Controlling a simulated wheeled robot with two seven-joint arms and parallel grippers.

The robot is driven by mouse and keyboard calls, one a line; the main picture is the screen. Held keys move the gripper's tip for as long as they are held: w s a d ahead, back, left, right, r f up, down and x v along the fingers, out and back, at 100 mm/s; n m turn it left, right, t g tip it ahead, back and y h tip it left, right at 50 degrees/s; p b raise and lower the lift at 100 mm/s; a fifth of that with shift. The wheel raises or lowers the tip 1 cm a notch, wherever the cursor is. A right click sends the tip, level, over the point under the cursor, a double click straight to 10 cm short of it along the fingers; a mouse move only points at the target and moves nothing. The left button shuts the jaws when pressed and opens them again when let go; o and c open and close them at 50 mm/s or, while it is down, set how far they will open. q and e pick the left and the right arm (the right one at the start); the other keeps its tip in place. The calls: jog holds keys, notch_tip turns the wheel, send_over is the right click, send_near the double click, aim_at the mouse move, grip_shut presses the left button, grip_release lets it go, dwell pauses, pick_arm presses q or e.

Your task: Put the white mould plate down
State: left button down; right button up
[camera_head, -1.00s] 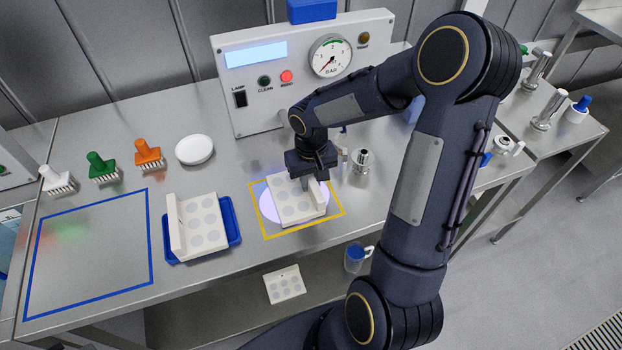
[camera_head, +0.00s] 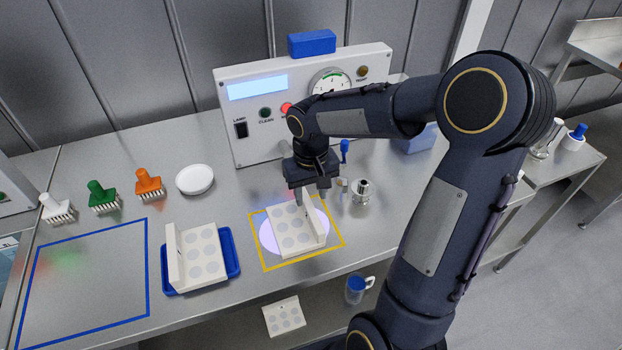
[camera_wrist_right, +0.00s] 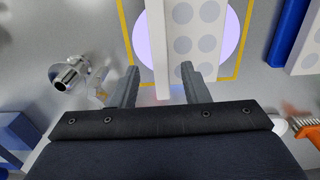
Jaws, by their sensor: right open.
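A white mould plate (camera_head: 287,229) with round grey dimples and an upright rib along its right side rests on the lit round pad (camera_head: 267,236) inside the yellow outline (camera_head: 284,263). My right gripper (camera_head: 309,196) is open and empty just above and behind the plate's far end. In the right wrist view, the rib (camera_wrist_right: 155,45) lies along the line between the open fingers (camera_wrist_right: 159,80), with a gap on each side. A similar white plate (camera_head: 205,257) sits in a blue tray (camera_head: 236,265) to the left. My left gripper is not in view.
A panel with a gauge (camera_head: 256,120) stands behind. A metal fitting (camera_head: 361,191) is right of the gripper. Brushes in white (camera_head: 57,209), green (camera_head: 102,197) and orange (camera_head: 149,184) stand left. The blue-outlined area (camera_head: 85,275) is bare. Another dimpled plate (camera_head: 284,317) lies lower down.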

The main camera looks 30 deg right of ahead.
jog(key=s+a+r+t+y, duration=0.15)
jog(key=s+a+r, duration=0.25)
jog(key=s+r, duration=0.5)
jog(key=s+a+f+n+t+y, duration=0.1)
jog(key=s+a+t, duration=0.3)
jog(key=s, duration=0.4)
jog(key=shift+s+a+f+y, duration=0.15)
jog(key=shift+a+f+y, duration=0.15)
jog(key=shift+y, duration=0.35)
jog(key=shift+o, duration=0.4)
dwell(1.9)
